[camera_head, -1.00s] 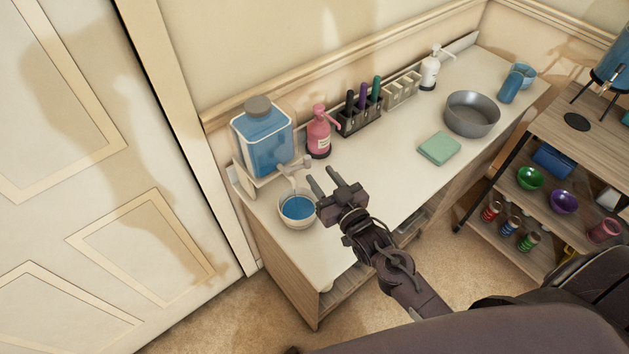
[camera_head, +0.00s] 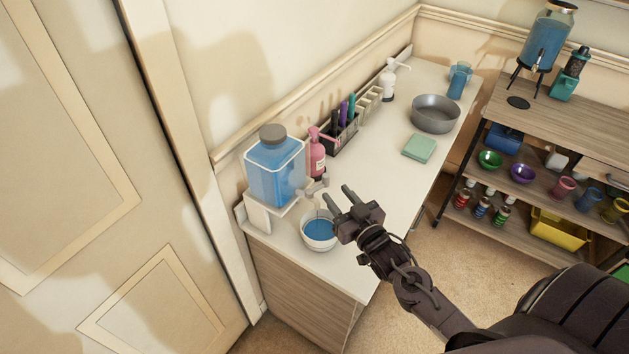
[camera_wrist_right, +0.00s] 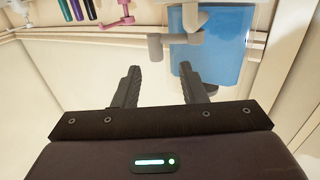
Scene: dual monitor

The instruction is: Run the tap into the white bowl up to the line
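The white bowl (camera_head: 310,245) stands upright on the counter below the tap, with blue liquid (camera_head: 319,230) in it. No fill line can be made out. A clear dispenser of blue liquid (camera_head: 274,172) stands on a white stand, with a grey tap (camera_head: 314,188) at its front. My right gripper (camera_head: 337,196) is open and empty, its fingers pointing towards the tap, just right of it and above the bowl's edge. In the right wrist view its fingers (camera_wrist_right: 159,72) are apart, with the tap (camera_wrist_right: 176,42) upside down beyond them. My left gripper is out of view.
A pink pump bottle (camera_head: 316,158) and a dark pen holder (camera_head: 341,137) stand behind the tap along the wall. A green cloth (camera_head: 419,148) and a grey basin (camera_head: 435,115) lie farther right. The counter (camera_head: 385,185) between is clear. A wooden shelf unit (camera_head: 520,130) stands at the right.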

